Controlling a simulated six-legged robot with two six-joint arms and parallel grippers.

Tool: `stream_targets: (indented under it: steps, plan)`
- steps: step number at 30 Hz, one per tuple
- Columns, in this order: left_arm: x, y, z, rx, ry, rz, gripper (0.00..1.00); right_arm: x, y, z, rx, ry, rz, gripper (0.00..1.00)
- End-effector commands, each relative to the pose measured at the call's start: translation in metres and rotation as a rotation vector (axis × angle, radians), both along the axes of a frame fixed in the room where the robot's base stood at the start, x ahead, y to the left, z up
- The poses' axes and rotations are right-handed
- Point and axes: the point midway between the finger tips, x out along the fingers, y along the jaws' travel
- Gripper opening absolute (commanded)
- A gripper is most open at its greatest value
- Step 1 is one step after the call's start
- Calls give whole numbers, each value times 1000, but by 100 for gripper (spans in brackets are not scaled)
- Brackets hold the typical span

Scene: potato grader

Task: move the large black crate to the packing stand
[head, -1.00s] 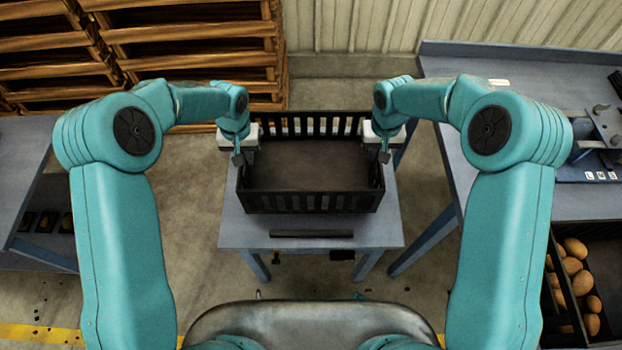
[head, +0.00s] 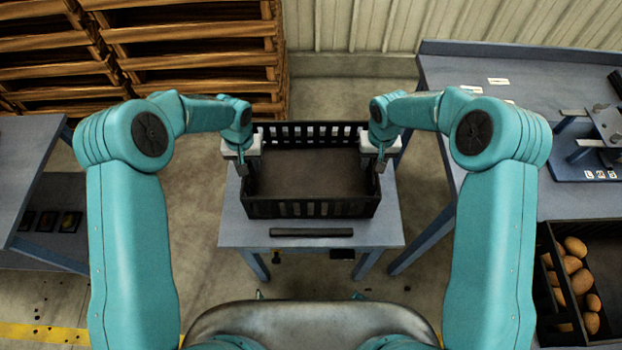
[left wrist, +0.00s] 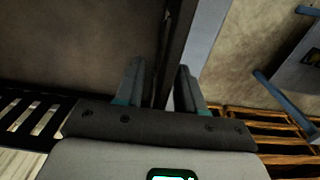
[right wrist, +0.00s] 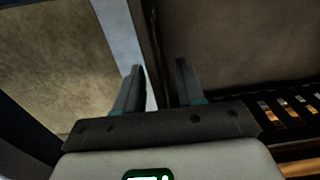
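The large black crate (head: 312,208) stands upright on a small blue-grey stand (head: 230,228) in the middle of the head view. It has slotted walls, and its brown floor looks empty. My left gripper (head: 242,167) is at the crate's left wall, and my right gripper (head: 380,165) is at its right wall. In the left wrist view the open fingers (left wrist: 158,88) stand either side of the wall (left wrist: 176,40), with a gap on the inner side. In the right wrist view the fingers (right wrist: 158,88) straddle the other wall (right wrist: 152,40) likewise.
A dark strip (head: 311,232) lies on the stand in front of the crate. Wooden pallets (head: 190,50) are stacked behind left. A blue-grey table (head: 450,80) stands at right, above a potato bin (head: 548,300). Another table (head: 25,150) is at left.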

Motion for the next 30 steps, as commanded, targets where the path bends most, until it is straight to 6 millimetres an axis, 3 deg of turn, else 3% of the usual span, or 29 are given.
stream_targets:
  steps: [14, 30]
  plan:
    - [0, 0, 5, 0, -1, 0, 39, 0, 0, 0, 0, 0, 1, 39]
    - [1, 0, 109, 0, -1, 0, 39, 0, 0, 0, 0, 1, 1, 39]
